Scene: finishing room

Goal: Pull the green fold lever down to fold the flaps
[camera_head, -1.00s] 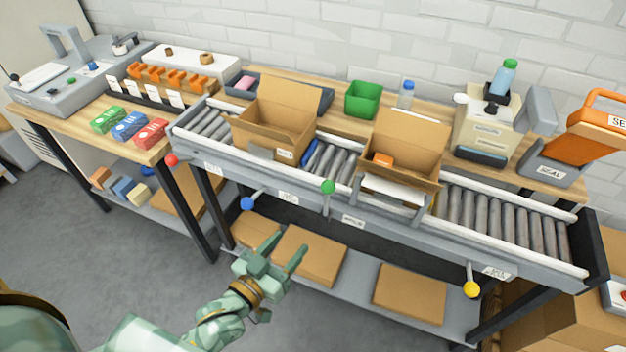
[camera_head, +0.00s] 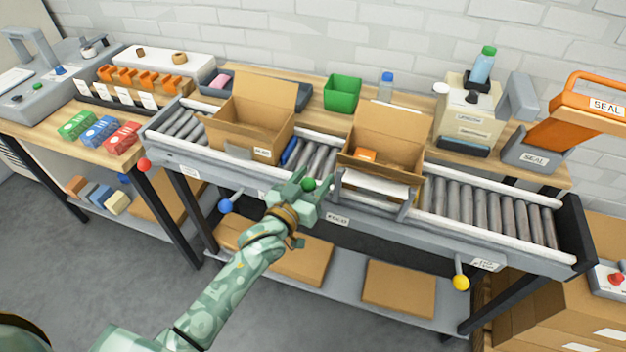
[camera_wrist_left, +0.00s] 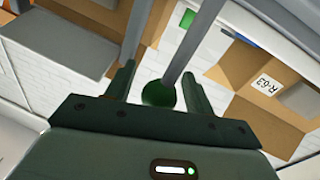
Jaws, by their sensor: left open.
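The green fold lever has a round green knob (camera_head: 308,184) at the front of the conveyor, below the gap between two open boxes. My left gripper (camera_head: 312,186) is open, with its fingers on either side of the knob. In the left wrist view the green knob (camera_wrist_left: 159,94) and its grey rod sit between the two fingers (camera_wrist_left: 155,88); I cannot tell whether they touch it. The open cardboard box with flaps up (camera_head: 384,150) stands on the rollers to the right, with an orange item inside. My right gripper is not in view.
A blue knob (camera_head: 225,205), a red knob (camera_head: 144,165) and a yellow knob (camera_head: 461,283) also stick out along the conveyor front. Another open box (camera_head: 250,125) stands left on the rollers. An orange seal press (camera_head: 570,115) is at the right. Flat cartons lie on the lower shelf.

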